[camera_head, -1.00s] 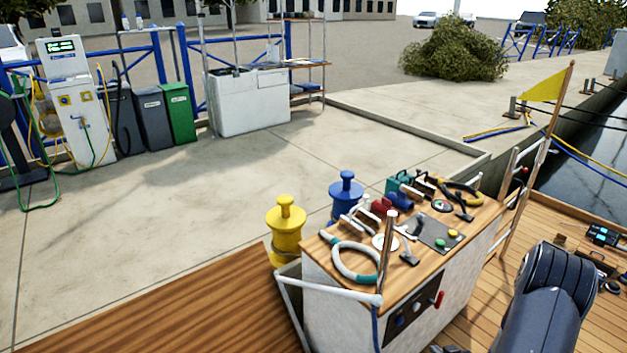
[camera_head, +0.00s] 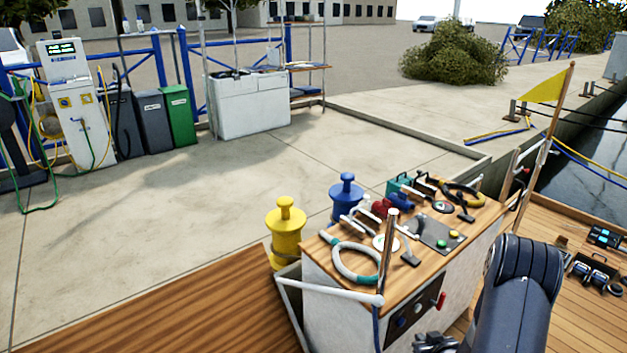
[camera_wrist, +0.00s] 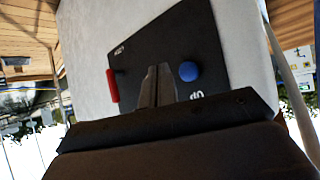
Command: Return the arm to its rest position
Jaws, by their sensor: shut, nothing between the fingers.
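My arm (camera_head: 518,300) shows at the lower right of the head view, bent in front of the console's right part. The dark end of the arm (camera_head: 436,343) shows at the bottom edge, below the console's front panel. In the wrist view my gripper (camera_wrist: 157,82) is shut and empty, its two fingers together. Beyond the fingertips is a black panel (camera_wrist: 140,52) with a red handle (camera_wrist: 112,86) to their left and a blue knob (camera_wrist: 189,71) to their right. I cannot tell the gap between fingertips and panel.
The console (camera_head: 338,317) has a wooden top with a white-and-green ring (camera_head: 355,262), several tools and buttons. A metal post (camera_head: 388,250) and white rail stand at its near left corner. A yellow bollard (camera_head: 285,235) and blue bollard (camera_head: 346,195) stand behind. Deck devices (camera_head: 594,272) lie at right.

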